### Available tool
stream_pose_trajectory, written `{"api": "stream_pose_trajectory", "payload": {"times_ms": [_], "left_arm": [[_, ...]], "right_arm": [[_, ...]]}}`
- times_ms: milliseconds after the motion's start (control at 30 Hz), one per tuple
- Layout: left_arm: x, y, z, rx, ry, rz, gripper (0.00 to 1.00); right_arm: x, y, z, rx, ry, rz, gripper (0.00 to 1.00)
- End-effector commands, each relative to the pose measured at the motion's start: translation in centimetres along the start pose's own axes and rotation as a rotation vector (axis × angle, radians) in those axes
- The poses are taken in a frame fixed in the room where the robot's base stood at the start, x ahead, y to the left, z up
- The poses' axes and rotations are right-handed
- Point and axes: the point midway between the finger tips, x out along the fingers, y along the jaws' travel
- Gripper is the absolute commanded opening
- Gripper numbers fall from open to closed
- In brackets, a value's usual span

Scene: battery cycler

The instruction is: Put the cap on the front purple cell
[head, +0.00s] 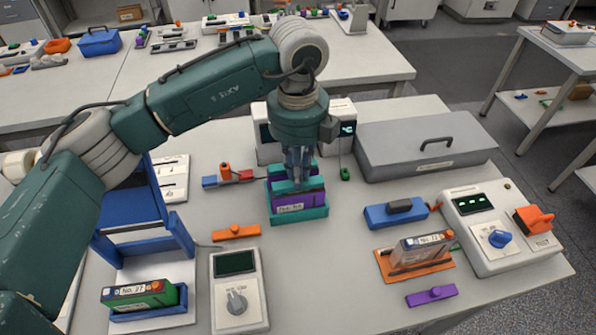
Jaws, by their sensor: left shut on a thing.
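The front purple cell (298,203) stands upright in a teal holder (299,218) near the middle of the table, its label facing me. My left gripper (299,180) points straight down over the holder, with its fingertips right at the top of the cells. What stands behind in the holder is largely hidden. My right gripper is not in view.
A grey lidded case (425,150) lies right of the holder. An orange bar (236,232) and a meter (238,285) stand at front left, near a blue stand with a green cell (140,294). A blue block (396,214), another cell (422,248) and a purple bar (431,295) lie right.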

Motion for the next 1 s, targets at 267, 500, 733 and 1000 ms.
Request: {"api": "stream_pose_trajectory", "payload": {"times_ms": [267, 500, 733, 1000], "left_arm": [[0.05, 0.02, 0.02, -0.001, 0.0, 0.0, 0.0], [0.04, 0.01, 0.02, -0.001, 0.0, 0.0, 0.0], [0.29, 0.01, 0.02, -0.001, 0.0, 0.0, 0.0], [0.75, 0.01, 0.03, -0.001, 0.0, 0.0, 0.0]], "right_arm": [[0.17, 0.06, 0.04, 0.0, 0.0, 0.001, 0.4], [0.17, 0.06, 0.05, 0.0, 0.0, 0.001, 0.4], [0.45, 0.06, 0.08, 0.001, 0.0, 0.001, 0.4], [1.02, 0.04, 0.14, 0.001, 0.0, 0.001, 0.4]]}}
